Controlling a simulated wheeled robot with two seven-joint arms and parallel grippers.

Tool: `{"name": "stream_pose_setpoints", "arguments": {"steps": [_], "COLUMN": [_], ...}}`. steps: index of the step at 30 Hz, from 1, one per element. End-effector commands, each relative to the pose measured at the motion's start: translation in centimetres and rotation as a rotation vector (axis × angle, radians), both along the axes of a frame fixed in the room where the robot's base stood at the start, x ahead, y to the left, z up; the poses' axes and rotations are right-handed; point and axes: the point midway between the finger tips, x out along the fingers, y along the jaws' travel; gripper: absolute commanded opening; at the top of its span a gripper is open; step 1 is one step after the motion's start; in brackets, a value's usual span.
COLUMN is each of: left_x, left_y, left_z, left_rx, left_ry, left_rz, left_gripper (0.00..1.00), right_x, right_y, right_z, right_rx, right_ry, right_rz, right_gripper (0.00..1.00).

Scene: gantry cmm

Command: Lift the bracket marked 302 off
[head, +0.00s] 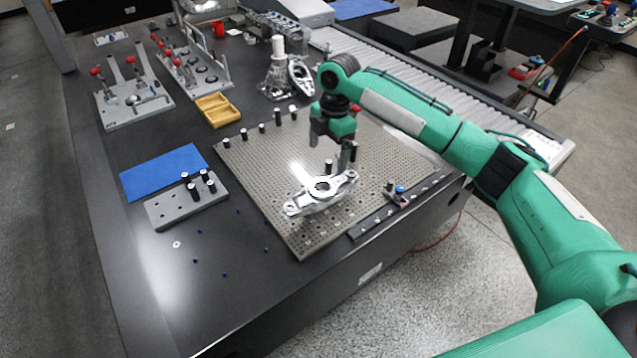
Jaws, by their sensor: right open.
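A silver metal bracket (305,204) with a round central ring and arms to each side lies on the perforated fixture plate (255,165). No marking on it can be read at this size. My right gripper (346,167) points down, just above and behind the right part of this bracket; it is open and holds nothing. I cannot tell whether its fingertips touch the bracket. Another silver bracket (300,77) stands tilted at the back, beside a silver part with a white cylinder (277,62). My left gripper is out of view.
Several black posts (261,128) line the plate's back edge. A small block with a blue knob (400,191) sits at its right. A blue mat (163,172), a grey block with posts (172,210), a yellow tray (216,110) and clamp fixtures (135,105) occupy the left. The table's front left is mostly clear.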

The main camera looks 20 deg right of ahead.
Motion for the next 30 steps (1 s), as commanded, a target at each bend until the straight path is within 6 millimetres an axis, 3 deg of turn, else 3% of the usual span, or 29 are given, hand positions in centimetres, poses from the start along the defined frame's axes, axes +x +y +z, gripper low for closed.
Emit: {"name": "stream_pose_setpoints", "arguments": {"steps": [5,13,23,30], "left_x": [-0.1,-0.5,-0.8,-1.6], "left_y": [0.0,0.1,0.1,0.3], "left_z": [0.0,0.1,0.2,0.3], "left_rx": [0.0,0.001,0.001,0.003], "left_ry": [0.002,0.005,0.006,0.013], "left_rz": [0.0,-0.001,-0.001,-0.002], "left_gripper": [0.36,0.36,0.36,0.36], "right_x": [0.2,-0.1,-0.2,-0.3], "right_y": [-0.3,0.3,0.7,1.1], "right_z": [-0.6,-5.8,-8.8,-12.3], "right_rx": [-0.003,-0.003,-0.004,-0.004], "right_ry": [0.006,0.006,0.004,0.004], "right_rz": [0.011,0.009,0.01,0.009], "right_gripper": [0.92,0.92,0.92,0.92]}}
